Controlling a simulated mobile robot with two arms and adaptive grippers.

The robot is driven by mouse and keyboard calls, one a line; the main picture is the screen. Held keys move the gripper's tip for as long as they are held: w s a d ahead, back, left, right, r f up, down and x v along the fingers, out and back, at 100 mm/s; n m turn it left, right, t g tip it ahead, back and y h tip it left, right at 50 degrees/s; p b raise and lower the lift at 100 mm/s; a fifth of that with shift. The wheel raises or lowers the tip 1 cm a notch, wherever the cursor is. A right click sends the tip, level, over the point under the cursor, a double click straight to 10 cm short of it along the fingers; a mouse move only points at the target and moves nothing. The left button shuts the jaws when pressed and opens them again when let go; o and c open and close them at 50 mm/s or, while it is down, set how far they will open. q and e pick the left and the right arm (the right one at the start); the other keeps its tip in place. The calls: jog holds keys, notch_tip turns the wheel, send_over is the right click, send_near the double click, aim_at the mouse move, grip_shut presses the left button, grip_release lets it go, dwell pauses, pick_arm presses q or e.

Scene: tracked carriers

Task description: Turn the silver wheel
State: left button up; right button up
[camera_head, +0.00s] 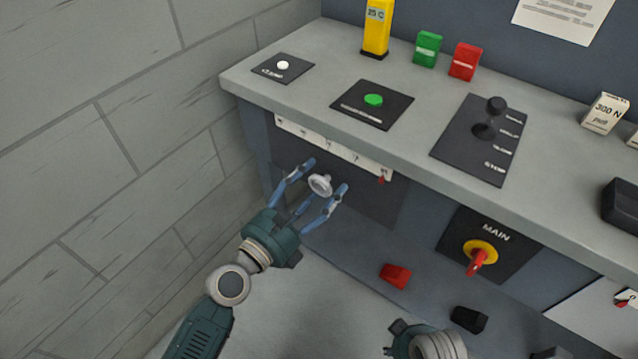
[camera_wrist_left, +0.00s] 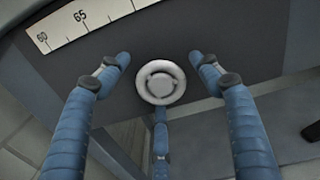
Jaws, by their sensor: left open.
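The silver wheel (camera_head: 320,185) is a small round knob on the dark front panel of the bench, below a white number scale. In the left wrist view the wheel (camera_wrist_left: 160,82) faces the camera, near the middle. My left gripper (camera_head: 328,174) is open, with blue fingers on either side of the wheel. In the left wrist view the fingers (camera_wrist_left: 160,58) stand apart, with gaps between them and the wheel; a third finger shows below it. Whether any finger touches the wheel cannot be told. My right arm shows at the bottom edge of the head view; its fingertips are not visible.
The white scale (camera_head: 330,148) has a red pointer (camera_head: 381,180) near its right end. The bench top (camera_head: 420,130) overhangs above. A red-and-yellow MAIN switch (camera_head: 480,254) is to the right. A red block (camera_head: 396,275) and a black block (camera_head: 468,319) lie below. A grey wall (camera_head: 100,130) stands left.

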pick_arm(q)
jog(key=c, duration=1.2)
jog(key=shift+w+r+m, duration=0.1)
jog(key=shift+r+m, duration=0.05)
jog(key=shift+m, duration=0.15)
